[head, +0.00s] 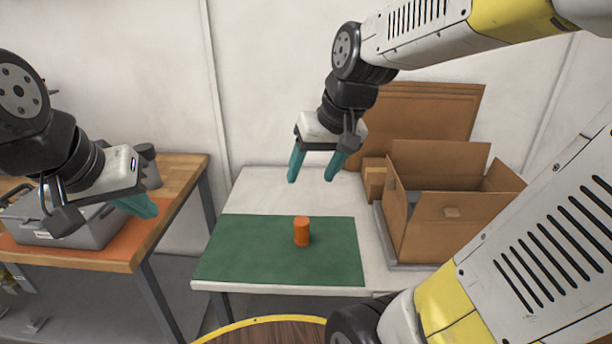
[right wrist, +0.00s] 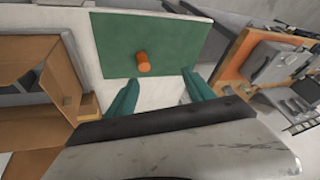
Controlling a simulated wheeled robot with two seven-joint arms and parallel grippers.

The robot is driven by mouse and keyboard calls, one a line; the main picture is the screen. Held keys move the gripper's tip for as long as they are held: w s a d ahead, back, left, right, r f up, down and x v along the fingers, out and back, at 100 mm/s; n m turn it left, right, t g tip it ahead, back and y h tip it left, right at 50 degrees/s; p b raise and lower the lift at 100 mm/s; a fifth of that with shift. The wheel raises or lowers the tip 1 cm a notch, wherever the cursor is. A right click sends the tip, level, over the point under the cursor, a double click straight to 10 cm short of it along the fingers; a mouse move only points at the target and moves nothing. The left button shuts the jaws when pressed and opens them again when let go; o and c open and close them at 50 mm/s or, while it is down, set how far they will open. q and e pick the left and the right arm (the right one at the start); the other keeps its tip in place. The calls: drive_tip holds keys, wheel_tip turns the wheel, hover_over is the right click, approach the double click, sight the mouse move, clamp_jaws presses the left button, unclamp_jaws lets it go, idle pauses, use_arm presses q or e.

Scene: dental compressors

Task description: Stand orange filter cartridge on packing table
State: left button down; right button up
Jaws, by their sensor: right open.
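The orange filter cartridge (head: 301,232) stands upright on the green mat (head: 240,250) of the white packing table (head: 262,180). It also shows in the right wrist view (right wrist: 143,62), out beyond the fingertips. My right gripper (head: 312,178) is open and empty, with its teal fingers pointing down, above the back part of the table and apart from the cartridge. Its fingers also show in the right wrist view (right wrist: 160,88). My left gripper (head: 142,207) is at the left over the wooden bench; its fingers overlap in the view, so its opening cannot be judged.
An open cardboard box (head: 440,225) stands on the right of the packing table, with a small carton (head: 374,182) beside it and flat cardboard (head: 425,115) behind. A wooden bench (head: 185,170) at the left holds a grey case (head: 75,228). The mat around the cartridge is clear.

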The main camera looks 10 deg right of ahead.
drive_tip(key=s+r+t, duration=0.1)
drive_tip(key=s, duration=0.6)
drive_tip(key=shift+a+r+t, duration=0.25)
drive_tip(key=shift+a+t, duration=0.05)
drive_tip(key=shift+t, duration=0.1)
